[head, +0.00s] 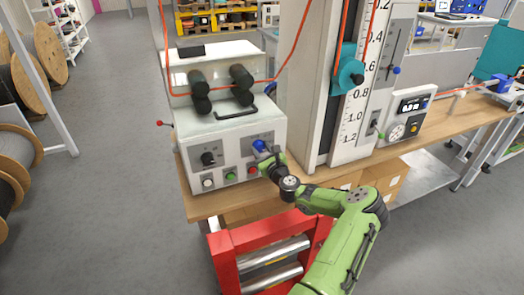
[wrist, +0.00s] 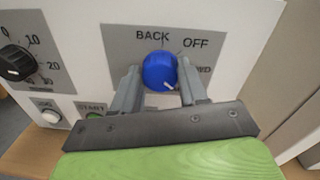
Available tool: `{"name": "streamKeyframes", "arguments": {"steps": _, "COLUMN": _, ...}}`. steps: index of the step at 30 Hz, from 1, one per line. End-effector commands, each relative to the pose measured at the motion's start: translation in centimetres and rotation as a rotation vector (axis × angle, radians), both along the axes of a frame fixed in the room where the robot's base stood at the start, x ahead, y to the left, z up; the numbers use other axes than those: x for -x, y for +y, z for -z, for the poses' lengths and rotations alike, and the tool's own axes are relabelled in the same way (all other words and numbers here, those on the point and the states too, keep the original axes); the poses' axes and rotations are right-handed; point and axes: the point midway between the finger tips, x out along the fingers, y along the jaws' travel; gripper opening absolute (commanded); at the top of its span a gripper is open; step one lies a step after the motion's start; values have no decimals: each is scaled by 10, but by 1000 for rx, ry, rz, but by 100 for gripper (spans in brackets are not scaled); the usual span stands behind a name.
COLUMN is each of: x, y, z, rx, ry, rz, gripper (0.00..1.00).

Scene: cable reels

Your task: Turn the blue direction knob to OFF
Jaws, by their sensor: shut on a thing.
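The blue direction knob (head: 259,145) is on the right part of the white machine's front panel in the head view. In the wrist view the blue knob (wrist: 159,69) sits between my two fingers, below the printed words BACK and OFF. A third label ending in "WD" shows to its right, partly hidden by a finger. My gripper (wrist: 159,88) is shut on the knob, one finger on each side. It also shows in the head view (head: 267,156).
A black dial (wrist: 16,62) is left of the knob, with a white JOG button (wrist: 50,116) and a green START button (wrist: 93,115) below. A red button (head: 253,170) is close under my gripper. A tall white column (head: 312,90) stands right of the machine.

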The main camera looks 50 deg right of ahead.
Motion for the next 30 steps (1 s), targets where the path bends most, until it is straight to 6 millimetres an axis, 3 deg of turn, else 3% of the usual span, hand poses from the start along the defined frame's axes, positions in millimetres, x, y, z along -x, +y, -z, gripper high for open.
{"name": "streamKeyframes", "arguments": {"steps": 30, "x": -3, "y": 4, "z": 4, "rx": 816, "ry": 480, "rz": -2, "gripper": 12}}
